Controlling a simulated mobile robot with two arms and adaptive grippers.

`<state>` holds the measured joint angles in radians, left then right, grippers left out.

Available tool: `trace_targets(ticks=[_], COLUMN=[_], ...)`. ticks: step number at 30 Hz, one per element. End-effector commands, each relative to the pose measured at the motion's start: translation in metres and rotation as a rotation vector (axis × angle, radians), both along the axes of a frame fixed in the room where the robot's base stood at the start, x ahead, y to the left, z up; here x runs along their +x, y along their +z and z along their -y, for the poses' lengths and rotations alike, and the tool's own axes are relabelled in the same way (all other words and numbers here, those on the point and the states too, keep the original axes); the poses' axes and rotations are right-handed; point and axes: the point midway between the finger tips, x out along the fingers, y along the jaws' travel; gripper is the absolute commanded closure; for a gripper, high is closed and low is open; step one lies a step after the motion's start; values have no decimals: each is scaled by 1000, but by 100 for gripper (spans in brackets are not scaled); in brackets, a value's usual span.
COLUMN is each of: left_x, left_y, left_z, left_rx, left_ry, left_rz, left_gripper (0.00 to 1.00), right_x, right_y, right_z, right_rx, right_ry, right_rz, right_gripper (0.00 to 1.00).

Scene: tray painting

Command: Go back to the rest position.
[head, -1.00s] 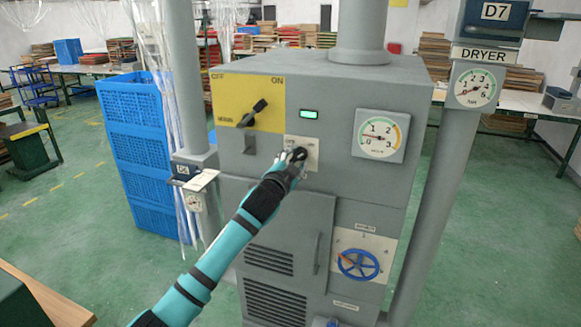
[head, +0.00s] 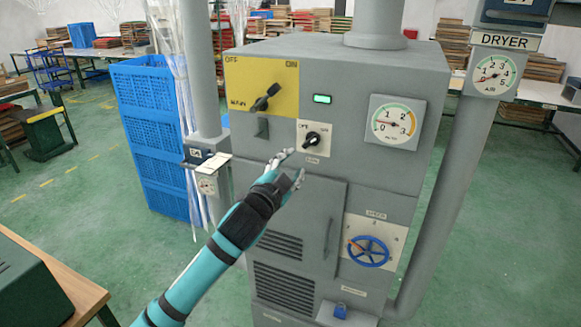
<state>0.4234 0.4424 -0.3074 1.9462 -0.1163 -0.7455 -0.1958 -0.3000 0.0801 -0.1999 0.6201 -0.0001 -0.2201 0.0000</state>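My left gripper (head: 290,167) is in front of the grey machine cabinet (head: 350,75), below and left of a black rotary knob (head: 317,140) on a white plate. Its fingertips are spread apart with nothing between them, and it is clear of the knob. The arm is teal with black bands and comes in from the lower left. My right gripper does not show.
The cabinet carries a main switch (head: 267,97) on a yellow panel, a lit green lamp (head: 322,99), a gauge (head: 393,122) and a blue handwheel (head: 368,252). Blue crates (head: 150,130) stand left. A wooden-topped table (head: 60,275) is at lower left.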

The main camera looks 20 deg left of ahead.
Motion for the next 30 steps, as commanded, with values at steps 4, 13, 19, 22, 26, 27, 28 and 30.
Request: trace_targets(ticks=[4,13,19,22,26,27,28,30], left_x=[0,8,8,-5,-35,-47,-57,-82], left_y=[0,-56,-201,-277,-373,-401,-422,-470], left_z=[0,-6,-21,-27,-32,-33,-34,-36], left_rx=[0,-28,-100,-139,-186,-201,-212,-234], left_ry=[0,13,54,78,110,121,130,151], left_rz=[0,-82,-288,-394,-530,-570,-601,-671], left_gripper=[62,62,62,62,62,62,62,62], right_x=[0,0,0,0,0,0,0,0], right_y=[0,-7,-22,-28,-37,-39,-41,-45], right_z=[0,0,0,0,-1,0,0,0], right_rx=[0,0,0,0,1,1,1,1], right_ry=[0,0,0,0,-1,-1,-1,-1], right_rz=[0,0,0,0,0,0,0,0], right_gripper=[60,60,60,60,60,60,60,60])
